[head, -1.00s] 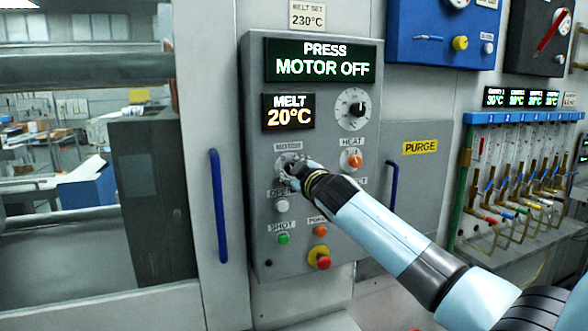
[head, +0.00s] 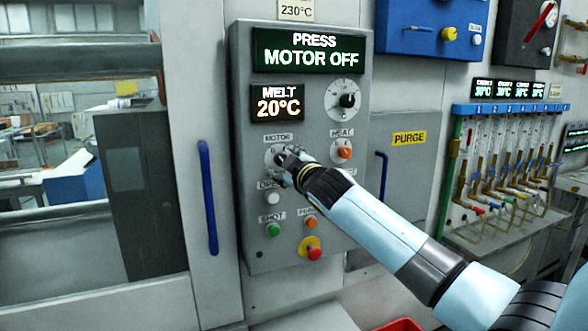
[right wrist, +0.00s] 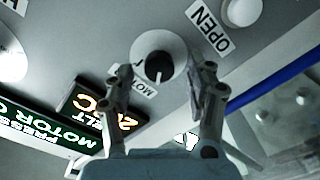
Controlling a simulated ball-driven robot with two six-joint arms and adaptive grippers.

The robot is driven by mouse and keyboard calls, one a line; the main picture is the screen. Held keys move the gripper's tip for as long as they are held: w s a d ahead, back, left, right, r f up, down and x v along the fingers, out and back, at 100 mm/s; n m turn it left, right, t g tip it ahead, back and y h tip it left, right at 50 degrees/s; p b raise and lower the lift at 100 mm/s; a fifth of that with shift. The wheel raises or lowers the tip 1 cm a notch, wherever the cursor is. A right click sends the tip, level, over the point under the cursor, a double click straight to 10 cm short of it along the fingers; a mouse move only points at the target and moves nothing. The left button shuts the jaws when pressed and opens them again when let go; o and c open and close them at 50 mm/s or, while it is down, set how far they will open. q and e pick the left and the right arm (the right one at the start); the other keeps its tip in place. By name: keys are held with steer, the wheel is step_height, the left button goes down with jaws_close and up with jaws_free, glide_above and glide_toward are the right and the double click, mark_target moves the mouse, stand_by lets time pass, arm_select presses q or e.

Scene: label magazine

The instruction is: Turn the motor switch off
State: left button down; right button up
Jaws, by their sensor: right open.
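The motor switch is a black rotary knob on a pale round plate under the MOTOR label. In the right wrist view the motor switch (right wrist: 158,62) sits just beyond and between the fingertips of my right gripper (right wrist: 160,78). The fingers are spread apart and do not visibly touch the knob. In the head view my right gripper (head: 285,160) is at the switch plate (head: 273,154) and hides most of the knob. The display (head: 308,51) reads PRESS MOTOR OFF. My left gripper is not in view.
Close by on the grey panel are the orange heat knob (head: 344,152), white open button (head: 272,198), green shot button (head: 272,230) and red stop button (head: 314,253). A blue door handle (head: 208,198) stands left of the panel. A PURGE door (head: 409,160) is to the right.

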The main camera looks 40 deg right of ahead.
steer(key=v, duration=1)
steer(key=shift+s, duration=0.35)
steer(key=s+f+g+b, duration=0.2)
steer(key=f+b, duration=0.1)
steer(key=f, duration=0.7)
steer(key=s+f+m+g+b, duration=0.1)
steer(key=f+b, duration=0.3)
steer(key=f, duration=0.7)
steer(key=s+f+g+b, duration=0.2)
steer(key=f+b, duration=0.1)
steer(key=f, duration=0.7)
steer(key=s+f+m+g+b, duration=0.15)
steer(key=s+f, duration=0.25)
steer(key=f, duration=0.5)
steer(key=s+a+f+g+y+b, duration=0.1)
steer(key=s+f+b, duration=0.25)
steer(key=f, duration=0.45)
steer(key=s+f+g+b, duration=0.1)
steer(key=s+f+g, duration=0.1)
steer(key=s+f, duration=0.5)
steer(key=s+a+f+m+g+y+b, duration=0.1)
steer(key=s+a+f+m+g+b, duration=0.1)
steer(key=s+f, duration=1.1)
steer(key=s+a+f+m+g+y+b, duration=0.1)
steer(key=s+a+f+g+b, duration=0.3)
steer(key=s+f, duration=1)
steer(key=s+a+g, duration=0.1)
steer(key=s, duration=0.5)
steer(key=shift+s+m, duration=0.25)
steer(key=shift+m, duration=0.1)
